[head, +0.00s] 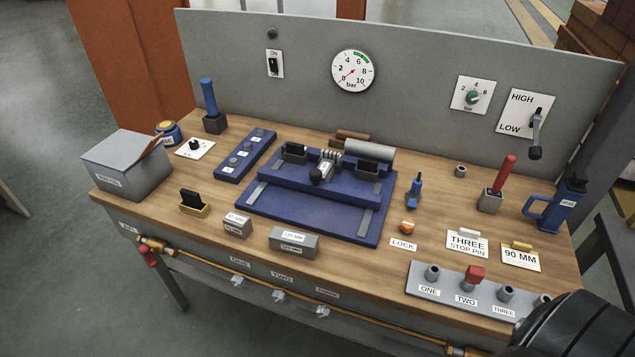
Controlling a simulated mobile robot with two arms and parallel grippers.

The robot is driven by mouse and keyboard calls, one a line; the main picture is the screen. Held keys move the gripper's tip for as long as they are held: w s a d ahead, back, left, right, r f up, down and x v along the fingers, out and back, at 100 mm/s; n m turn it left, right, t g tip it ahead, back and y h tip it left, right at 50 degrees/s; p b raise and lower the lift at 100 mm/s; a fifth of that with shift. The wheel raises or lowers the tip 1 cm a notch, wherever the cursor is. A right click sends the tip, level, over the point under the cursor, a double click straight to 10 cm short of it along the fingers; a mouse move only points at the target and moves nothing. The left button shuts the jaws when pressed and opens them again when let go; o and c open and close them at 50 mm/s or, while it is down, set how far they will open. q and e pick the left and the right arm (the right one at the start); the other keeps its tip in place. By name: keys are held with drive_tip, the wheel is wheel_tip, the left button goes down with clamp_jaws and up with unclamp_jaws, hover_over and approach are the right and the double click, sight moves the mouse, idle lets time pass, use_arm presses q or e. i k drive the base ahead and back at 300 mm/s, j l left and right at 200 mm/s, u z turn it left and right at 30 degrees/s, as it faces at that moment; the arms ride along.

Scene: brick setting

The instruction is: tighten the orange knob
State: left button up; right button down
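The orange knob (408,227) is small and sits on the wooden bench top at the front right of centre, just behind a white card marked LOCK (403,244). Nothing touches it from above. Its turn position is too small to tell. Neither of my grippers shows in the head view. A dark rounded part of my own body fills the bottom right corner and hides the bench corner there.
A blue fixture (312,223) stands left of the knob. A blue-handled tool (414,190) stands behind it. A grey back panel (420,75) rises behind the bench.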

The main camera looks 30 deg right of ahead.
sight(407, 225)
drive_tip(key=z, duration=1.55)
